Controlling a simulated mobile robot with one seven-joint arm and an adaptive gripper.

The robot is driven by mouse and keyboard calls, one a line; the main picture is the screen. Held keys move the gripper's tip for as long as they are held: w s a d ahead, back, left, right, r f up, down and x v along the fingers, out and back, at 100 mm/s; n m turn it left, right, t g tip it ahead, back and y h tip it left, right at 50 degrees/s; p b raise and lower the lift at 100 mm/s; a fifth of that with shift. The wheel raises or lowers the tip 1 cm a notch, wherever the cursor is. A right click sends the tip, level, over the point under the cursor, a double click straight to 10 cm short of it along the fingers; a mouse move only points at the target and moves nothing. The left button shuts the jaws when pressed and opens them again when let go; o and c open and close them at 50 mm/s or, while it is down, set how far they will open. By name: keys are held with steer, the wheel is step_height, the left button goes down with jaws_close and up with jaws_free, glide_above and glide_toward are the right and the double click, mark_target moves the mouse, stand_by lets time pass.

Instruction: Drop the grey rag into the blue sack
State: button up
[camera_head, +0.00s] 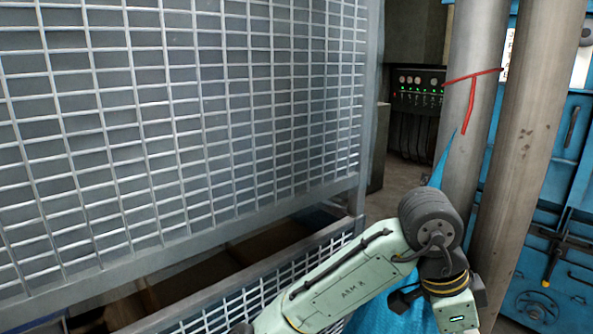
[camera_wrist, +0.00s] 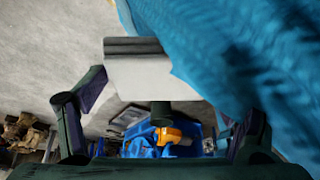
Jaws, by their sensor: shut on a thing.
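The blue sack (camera_head: 398,312) shows in the head view behind my forearm, with a pointed blue peak rising beside a metal pipe. In the wrist view blue sack cloth (camera_wrist: 245,50) fills the upper right, close to my gripper (camera_wrist: 155,95). The gripper's dark green finger links stand to the left and right. A pale grey piece with a dark ridged upper edge, apparently the grey rag (camera_wrist: 150,75), sits between them, and the gripper is shut on it. The fingertips are hidden. The gripper is not visible in the head view.
A wire-mesh cage (camera_head: 180,120) fills the head view's left. Metal pipes (camera_head: 520,150) and blue machinery (camera_head: 560,230) stand at right. In the wrist view an orange object (camera_wrist: 170,135) lies with blue things below, and brown debris (camera_wrist: 25,132) at left.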

step_height(320, 180, down, 4)
steer(key=b, duration=0.3)
steer(key=shift+w+f+b, duration=0.1)
steer(key=shift+f+b, duration=0.15)
steer(key=shift+b, duration=0.1)
steer(key=o, duration=1.1)
steer(key=v, duration=1.2)
